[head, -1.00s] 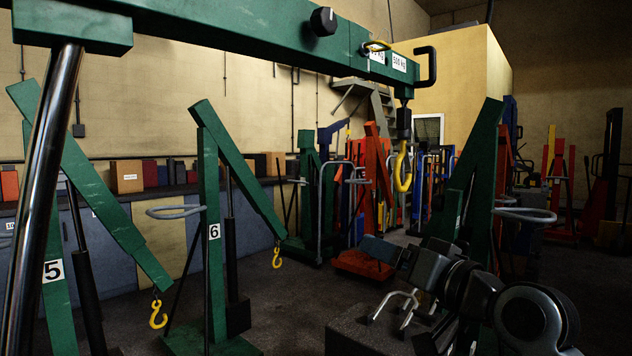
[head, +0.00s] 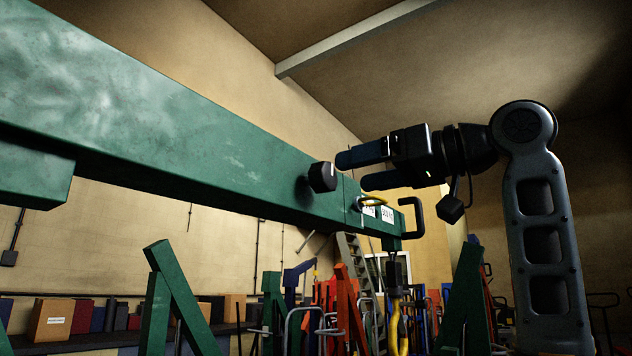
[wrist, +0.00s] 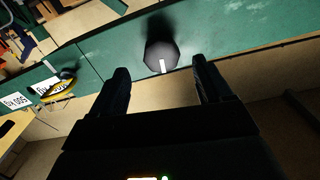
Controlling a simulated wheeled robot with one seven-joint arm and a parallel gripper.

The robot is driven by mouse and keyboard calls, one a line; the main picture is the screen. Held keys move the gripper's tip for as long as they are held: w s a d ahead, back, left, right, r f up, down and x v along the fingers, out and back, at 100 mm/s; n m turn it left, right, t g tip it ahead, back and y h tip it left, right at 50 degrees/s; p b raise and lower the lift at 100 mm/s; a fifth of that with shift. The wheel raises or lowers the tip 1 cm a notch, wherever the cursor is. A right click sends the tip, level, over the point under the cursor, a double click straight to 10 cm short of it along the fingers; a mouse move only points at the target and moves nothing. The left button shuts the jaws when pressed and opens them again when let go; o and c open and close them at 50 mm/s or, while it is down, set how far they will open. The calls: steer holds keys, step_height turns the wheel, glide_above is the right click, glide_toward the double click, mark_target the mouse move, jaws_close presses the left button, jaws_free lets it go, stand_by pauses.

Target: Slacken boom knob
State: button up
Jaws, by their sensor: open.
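The boom knob (head: 322,177) is a black faceted knob on the near side face of the green boom (head: 200,160). In the wrist view the knob (wrist: 162,56) shows a white mark on its face, and it lies ahead of and between my two fingertips. My gripper (head: 350,170) is open and empty, pointing left at the knob from the right. In the wrist view my gripper (wrist: 158,72) has one finger on either side of the knob's line. Whether the fingertips reach past the knob's face is hard to tell; no contact shows.
A yellow-handled pin (head: 372,202) sits on the boom right of the knob, beside white weight labels (head: 387,214). A black handle (head: 412,215) is at the boom's end, with a hook block (head: 397,270) hanging below. Other green cranes (head: 180,295) stand lower behind.

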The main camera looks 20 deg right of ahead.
mark_target(331, 176)
steer(key=p+x, duration=0.2)
steer(key=x, duration=0.4)
steer(key=shift+w+a+r, duration=0.1)
steer(key=shift+a+r, duration=0.05)
steer(key=shift+r, duration=0.05)
steer(key=shift+w+a+f, duration=0.1)
steer(key=shift+w+a, duration=0.3)
steer(key=shift+w, duration=0.2)
steer(key=shift+c, duration=0.3)
steer(key=c, duration=0.9)
